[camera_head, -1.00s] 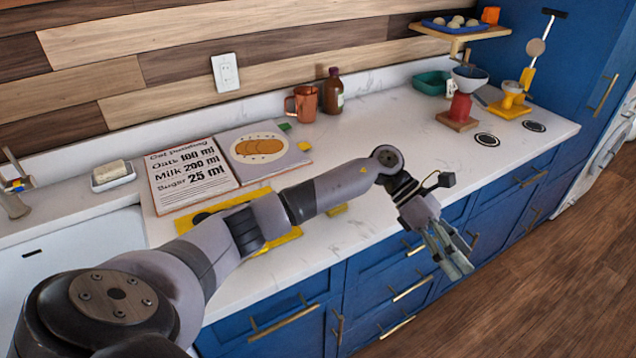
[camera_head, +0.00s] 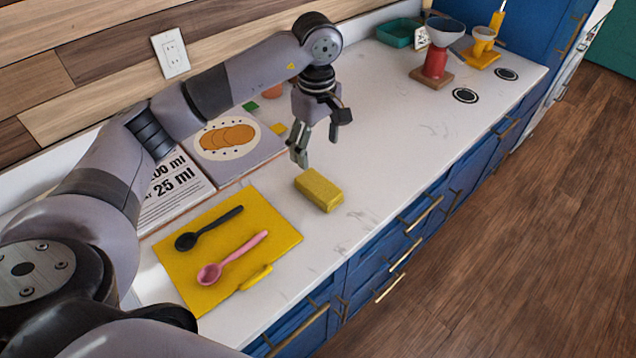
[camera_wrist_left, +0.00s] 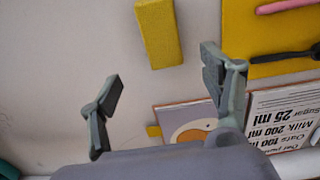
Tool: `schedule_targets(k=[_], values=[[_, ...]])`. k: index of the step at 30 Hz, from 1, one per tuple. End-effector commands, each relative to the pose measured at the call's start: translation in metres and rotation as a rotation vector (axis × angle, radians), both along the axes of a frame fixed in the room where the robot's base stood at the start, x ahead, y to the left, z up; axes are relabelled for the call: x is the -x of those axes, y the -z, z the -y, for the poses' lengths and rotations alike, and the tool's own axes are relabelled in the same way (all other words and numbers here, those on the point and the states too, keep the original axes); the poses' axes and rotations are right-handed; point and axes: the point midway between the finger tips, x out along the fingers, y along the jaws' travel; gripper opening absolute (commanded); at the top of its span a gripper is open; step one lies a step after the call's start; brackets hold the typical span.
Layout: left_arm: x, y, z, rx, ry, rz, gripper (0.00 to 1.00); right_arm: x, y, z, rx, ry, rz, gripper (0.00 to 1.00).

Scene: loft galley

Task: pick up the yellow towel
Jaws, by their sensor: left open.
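A yellow oblong bundle (camera_head: 318,190), which looks like the folded towel, lies on the white counter (camera_head: 385,135) near its front edge. In the left wrist view the yellow towel (camera_wrist_left: 159,33) shows at the top middle, ahead of the gap between the fingers. My left gripper (camera_head: 313,150) is above the counter, just behind the towel, fingers pointing down. In the left wrist view its two fingers (camera_wrist_left: 160,68) are spread wide with nothing between them. It is apart from the towel. My right gripper is not in view.
A yellow board (camera_head: 205,225) with a black spoon (camera_head: 208,230) and a pink spoon (camera_head: 232,257) lies left of the towel. An open recipe book (camera_head: 262,152) lies behind. A red grinder-like item (camera_head: 436,62) stands farther right. The counter between is clear.

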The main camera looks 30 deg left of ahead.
Motion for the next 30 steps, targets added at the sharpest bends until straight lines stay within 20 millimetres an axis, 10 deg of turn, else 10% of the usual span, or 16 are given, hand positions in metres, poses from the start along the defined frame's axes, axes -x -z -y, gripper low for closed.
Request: schedule_targets(k=[9,30], values=[[0.001,0.056,0.0,0.002,-0.002,-0.003,0.72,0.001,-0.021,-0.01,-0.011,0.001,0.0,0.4],[0.004,0.116,0.004,0.002,-0.001,0.0,0.72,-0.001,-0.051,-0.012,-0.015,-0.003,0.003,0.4]])
